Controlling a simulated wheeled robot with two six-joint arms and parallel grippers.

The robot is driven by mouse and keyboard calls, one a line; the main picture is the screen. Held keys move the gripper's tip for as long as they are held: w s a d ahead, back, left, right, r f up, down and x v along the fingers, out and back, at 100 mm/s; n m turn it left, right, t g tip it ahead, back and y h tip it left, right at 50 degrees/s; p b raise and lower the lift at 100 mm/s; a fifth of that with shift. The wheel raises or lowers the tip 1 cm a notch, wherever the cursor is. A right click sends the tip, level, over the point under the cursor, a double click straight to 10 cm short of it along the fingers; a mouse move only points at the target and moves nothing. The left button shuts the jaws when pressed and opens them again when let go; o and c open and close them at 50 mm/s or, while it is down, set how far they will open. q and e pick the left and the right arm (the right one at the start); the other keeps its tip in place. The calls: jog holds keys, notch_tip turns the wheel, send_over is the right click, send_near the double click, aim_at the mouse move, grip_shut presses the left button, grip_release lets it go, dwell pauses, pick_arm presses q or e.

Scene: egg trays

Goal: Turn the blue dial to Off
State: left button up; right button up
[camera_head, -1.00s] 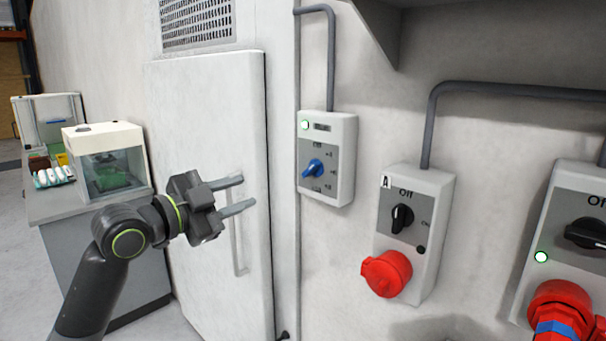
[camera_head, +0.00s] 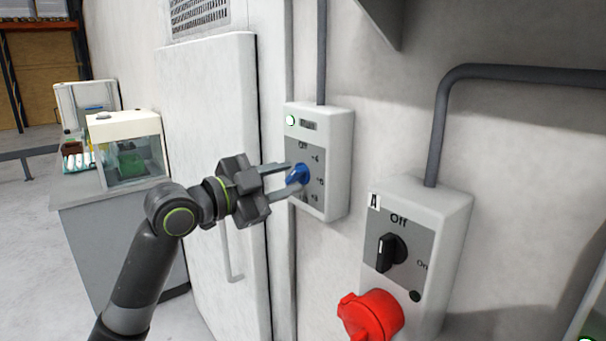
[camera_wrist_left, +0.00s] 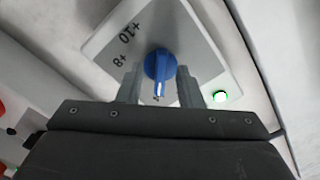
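The blue dial (camera_head: 298,174) sits on the grey face of a white wall box (camera_head: 338,165) with an "Off" mark at the top and numbers beside it. My left gripper (camera_head: 287,179) is at the box, its two fingers apart, one above and one below the dial. In the left wrist view the blue dial (camera_wrist_left: 160,66) stands between the open fingers (camera_wrist_left: 160,85), with gaps on both sides. Its white pointer line faces the gripper; "+10" and "+8" show at the upper left. My right gripper is not in view.
A green lamp (camera_head: 290,120) glows on the box. A second box (camera_head: 425,255) with a black switch and red socket (camera_head: 370,315) is at the right. A white door (camera_head: 205,150) with a handle is behind my arm. A bench with a clear-sided machine (camera_head: 128,150) stands left.

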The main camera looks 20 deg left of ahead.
pick_arm(q)
jog(key=shift+w+d, duration=0.25)
jog(key=shift+w, duration=0.1)
jog(key=shift+s+a+r, duration=0.1)
jog(key=shift+s+a, duration=0.1)
jog(key=shift+s, duration=0.15)
jog(key=shift+c, duration=2.3)
grip_shut()
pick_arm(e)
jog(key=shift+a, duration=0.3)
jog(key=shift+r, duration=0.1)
